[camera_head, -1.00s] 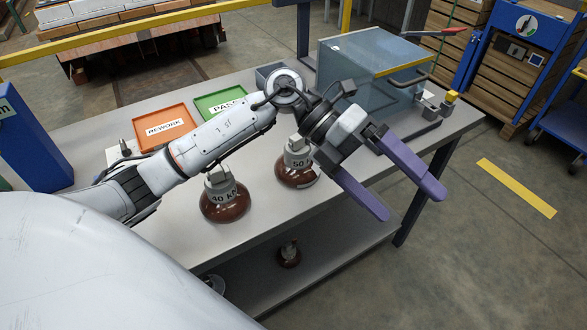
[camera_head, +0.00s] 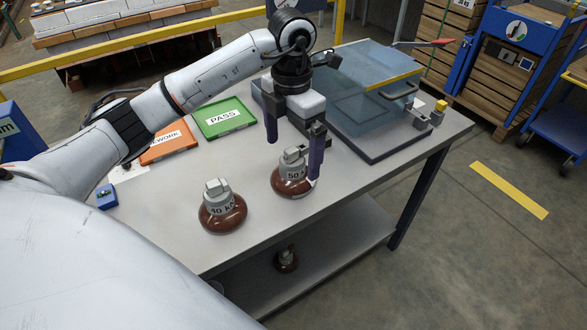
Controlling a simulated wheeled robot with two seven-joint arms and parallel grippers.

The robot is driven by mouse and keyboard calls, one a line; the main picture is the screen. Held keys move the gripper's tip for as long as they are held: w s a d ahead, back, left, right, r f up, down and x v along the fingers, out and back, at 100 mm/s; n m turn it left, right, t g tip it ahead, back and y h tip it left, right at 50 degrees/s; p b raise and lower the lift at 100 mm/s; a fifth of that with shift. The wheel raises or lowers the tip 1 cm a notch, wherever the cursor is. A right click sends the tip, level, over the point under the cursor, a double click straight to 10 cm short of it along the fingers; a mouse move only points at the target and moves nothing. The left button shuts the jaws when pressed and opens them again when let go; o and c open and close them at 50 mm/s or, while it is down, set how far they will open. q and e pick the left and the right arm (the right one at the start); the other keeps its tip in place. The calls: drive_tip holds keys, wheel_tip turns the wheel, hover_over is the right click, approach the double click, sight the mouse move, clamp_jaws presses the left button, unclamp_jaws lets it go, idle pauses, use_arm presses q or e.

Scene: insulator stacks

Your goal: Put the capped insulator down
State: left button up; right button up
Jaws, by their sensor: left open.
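Two brown insulators with grey caps stand upright on the table: one marked 40 (camera_head: 222,215) at the front, and one marked 50 (camera_head: 287,184) to its right and farther back. My left gripper (camera_head: 294,160) has two purple fingers pointing down, spread apart, with nothing held. It hangs over the insulator marked 50; one finger is behind and left of the cap, the other overlaps the insulator's right side. I cannot tell whether that finger touches it. A smaller-looking insulator (camera_head: 286,260) stands on the lower shelf. My right gripper is not in view.
A green PASS tray (camera_head: 239,128) and an orange REWORK tray (camera_head: 150,156) lie at the back, the latter partly behind my arm. A clear-walled box (camera_head: 345,75) stands behind the gripper. A small blue block (camera_head: 106,199) is at left. The table's front right is clear.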

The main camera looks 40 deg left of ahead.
sight(293, 168)
use_arm(q)
drive_tip(key=shift+w+f+p, duration=0.15)
drive_tip(key=shift+f+p, duration=0.2)
drive_tip(key=shift+f, duration=3.25)
drive_tip(key=c, duration=1.7)
drive_tip(key=shift+w+r, duration=0.1)
drive_tip(key=shift+r, duration=0.15)
drive_tip(key=c, duration=0.4)
